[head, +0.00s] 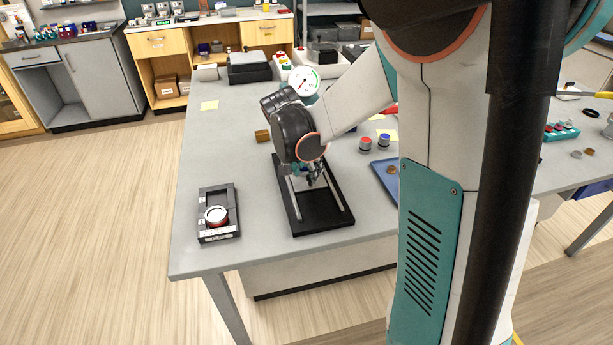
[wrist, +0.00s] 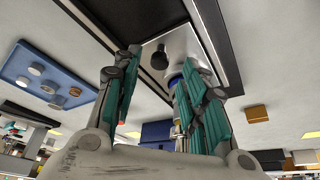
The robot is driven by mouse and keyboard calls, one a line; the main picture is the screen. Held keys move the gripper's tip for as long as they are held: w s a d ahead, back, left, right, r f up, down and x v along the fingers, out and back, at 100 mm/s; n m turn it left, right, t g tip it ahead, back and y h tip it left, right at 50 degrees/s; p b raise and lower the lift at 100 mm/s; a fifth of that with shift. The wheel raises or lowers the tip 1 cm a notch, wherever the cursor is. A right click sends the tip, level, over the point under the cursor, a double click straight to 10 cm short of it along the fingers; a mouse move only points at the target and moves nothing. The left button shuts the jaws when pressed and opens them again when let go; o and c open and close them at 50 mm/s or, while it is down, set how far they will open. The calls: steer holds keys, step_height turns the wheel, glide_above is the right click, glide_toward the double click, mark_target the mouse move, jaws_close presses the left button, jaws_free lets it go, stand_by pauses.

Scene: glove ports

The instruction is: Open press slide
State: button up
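The press (head: 340,221) has a black rectangular base with two pale rails, and stands near the front of the grey table. My gripper (head: 311,178) is low over its middle and covers much of the slide there. In the wrist view, a pale metal slide plate (wrist: 176,44) with a black knob (wrist: 159,57) lies beside the dark frame. My gripper's two teal-padded fingers (wrist: 162,70) are apart, with the knob showing in the gap between their tips. Contact with the knob cannot be made out. A blue-ringed cylinder (wrist: 175,80) is partly hidden behind the right finger.
A dark fixture (head: 218,231) holding a white-and-red round part stands left of the press. A blue tray (head: 386,179) lies to its right, partly behind my arm. A dial gauge (head: 303,80) and small jars (head: 366,143) stand farther back.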

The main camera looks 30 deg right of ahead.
steer(key=shift+b+x, duration=0.3)
steer(key=shift+x, duration=1.1)
jaws_close()
steer(key=s+a, duration=0.1)
steer(key=s, duration=0.3)
steer(key=s+a, duration=0.1)
steer(key=s, duration=0.3)
steer(key=s+a+p, duration=0.1)
steer(key=s, duration=0.3)
steer(key=shift+s+a, duration=0.2)
steer(key=shift+a, duration=0.1)
jaws_free()
steer(key=shift+r, duration=0.1)
steer(key=v, duration=1.1)
steer(key=shift+r, duration=0.35)
